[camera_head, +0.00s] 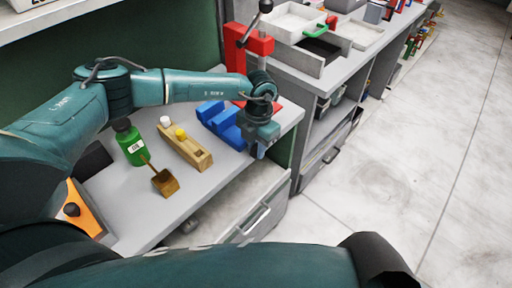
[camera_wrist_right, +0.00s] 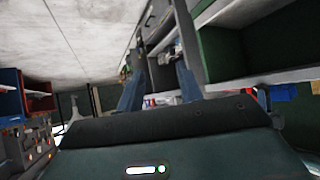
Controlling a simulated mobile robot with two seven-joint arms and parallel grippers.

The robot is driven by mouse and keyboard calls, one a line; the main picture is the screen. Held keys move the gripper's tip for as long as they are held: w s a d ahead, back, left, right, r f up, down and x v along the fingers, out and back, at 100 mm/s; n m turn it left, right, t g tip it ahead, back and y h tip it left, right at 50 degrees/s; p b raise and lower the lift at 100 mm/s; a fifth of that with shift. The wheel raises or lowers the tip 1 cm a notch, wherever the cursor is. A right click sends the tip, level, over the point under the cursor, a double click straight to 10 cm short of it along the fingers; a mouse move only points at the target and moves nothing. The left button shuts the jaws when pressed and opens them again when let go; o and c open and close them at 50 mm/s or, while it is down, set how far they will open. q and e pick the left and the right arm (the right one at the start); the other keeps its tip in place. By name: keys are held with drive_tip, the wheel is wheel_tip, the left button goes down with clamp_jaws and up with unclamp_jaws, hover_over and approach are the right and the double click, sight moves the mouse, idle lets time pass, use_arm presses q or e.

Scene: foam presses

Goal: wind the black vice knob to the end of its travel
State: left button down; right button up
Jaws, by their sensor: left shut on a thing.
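The blue vice (camera_head: 222,122) stands near the right end of the grey bench. My left gripper (camera_head: 257,151) is at the front right end of the vice, pointing down past the bench edge. It is shut on the black vice knob, which the fingers and wrist hide. My right gripper shows in the right wrist view (camera_wrist_right: 158,88), its two fingers apart with nothing held between them. It is away from the vice.
A red press (camera_head: 248,42) stands behind the vice. A wooden block plane (camera_head: 185,149), a green bottle (camera_head: 130,144) and a brown scoop (camera_head: 165,183) are on the bench (camera_head: 205,195). An orange thing (camera_head: 88,219) lies at left. A drawer (camera_head: 255,217) is below. The floor (camera_head: 400,170) at right is clear.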

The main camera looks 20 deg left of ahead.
use_arm(q)
drive_tip(key=shift+w+d+f+g+y+b, duration=0.2)
drive_tip(key=shift+w+g+y+b, duration=0.15)
drive_tip(key=shift+g+b, duration=0.75)
drive_tip(key=g+b, duration=0.1)
drive_tip(key=b, duration=0.2)
drive_tip(key=shift+w+f+g+y+b, duration=0.1)
drive_tip(key=shift+g+y+b, duration=0.2)
drive_tip(key=shift+y+b, duration=0.1)
drive_tip(key=g+b, duration=0.1)
drive_tip(key=b, duration=0.2)
drive_tip(key=shift+w+y, duration=0.1)
drive_tip(key=shift+y, duration=0.15)
drive_tip(key=shift+r+g+b, duration=0.2)
drive_tip(key=shift+g+b, duration=0.2)
drive_tip(key=shift+b, duration=0.1)
drive_tip(key=shift+r, duration=0.1)
use_arm(e)
drive_tip(key=shift+t+y, duration=0.7)
drive_tip(key=shift+y, duration=0.1)
drive_tip(key=a+f, duration=0.1)
drive_tip(key=w+a+f, duration=0.1)
drive_tip(key=f, duration=0.1)
drive_tip(key=shift+w+a+f, duration=0.1)
drive_tip(key=shift+a+f, duration=0.05)
drive_tip(key=shift+a, duration=0.25)
drive_tip(key=shift+w+r, duration=0.1)
drive_tip(key=shift+r, duration=0.15)
